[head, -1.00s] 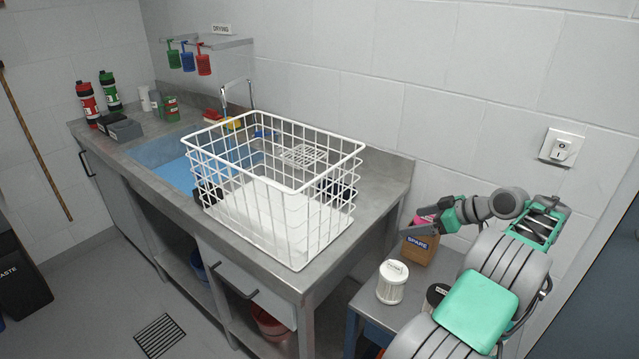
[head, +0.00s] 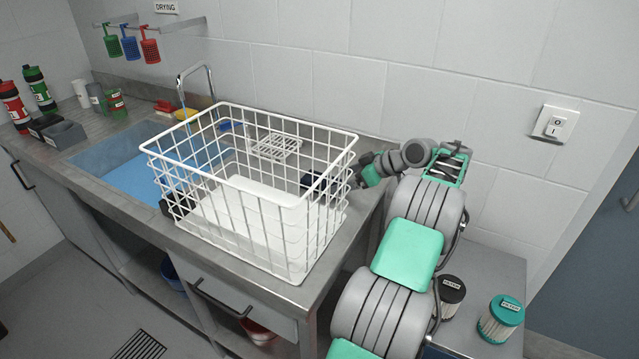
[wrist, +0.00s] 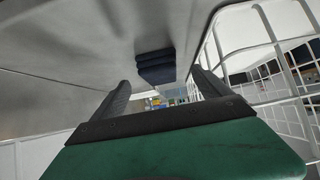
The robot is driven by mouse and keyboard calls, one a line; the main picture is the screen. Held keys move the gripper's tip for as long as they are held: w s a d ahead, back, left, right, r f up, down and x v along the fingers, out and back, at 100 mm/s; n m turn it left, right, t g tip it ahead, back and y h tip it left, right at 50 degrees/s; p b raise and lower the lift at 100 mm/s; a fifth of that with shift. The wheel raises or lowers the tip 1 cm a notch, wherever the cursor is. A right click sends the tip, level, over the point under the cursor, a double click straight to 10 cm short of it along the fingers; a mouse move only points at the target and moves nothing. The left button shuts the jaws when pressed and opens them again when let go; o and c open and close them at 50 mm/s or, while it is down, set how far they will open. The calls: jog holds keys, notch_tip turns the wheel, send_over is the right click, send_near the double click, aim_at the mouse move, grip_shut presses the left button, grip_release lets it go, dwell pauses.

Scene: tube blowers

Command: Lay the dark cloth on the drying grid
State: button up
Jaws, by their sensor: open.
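The dark cloth (wrist: 155,65) is a dark blue folded stack. It lies on the metal counter in the wrist view, ahead of my fingers and apart from them. In the head view the dark shape behind the basket bars (head: 316,182) appears to be this cloth. The drying grid (head: 275,147) is a small pale wire rack on the counter toward the wall, seen past the basket rim. My gripper (wrist: 160,82) is open and empty, with the cloth roughly in line between its fingers. In the head view it is beside the basket's right side, its fingertips partly hidden.
A white wire basket (head: 225,104) stands on the counter close to my gripper; its bars show at right in the wrist view. The sink (head: 120,170) and tap (head: 192,75) lie left. A teal filter (head: 501,318) stands on a low side table at right.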

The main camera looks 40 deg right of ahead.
jog(key=shift+w+a, duration=0.2)
jog(key=shift+w, duration=0.4)
jog(key=shift+w+a, duration=0.15)
jog(key=shift+w, duration=0.4)
jog(key=x, duration=0.6)
jog(key=shift+w+r+p, duration=0.3)
jog(key=shift+p, duration=0.05)
jog(key=shift+c, duration=0.4)
jog(key=c, duration=1.5)
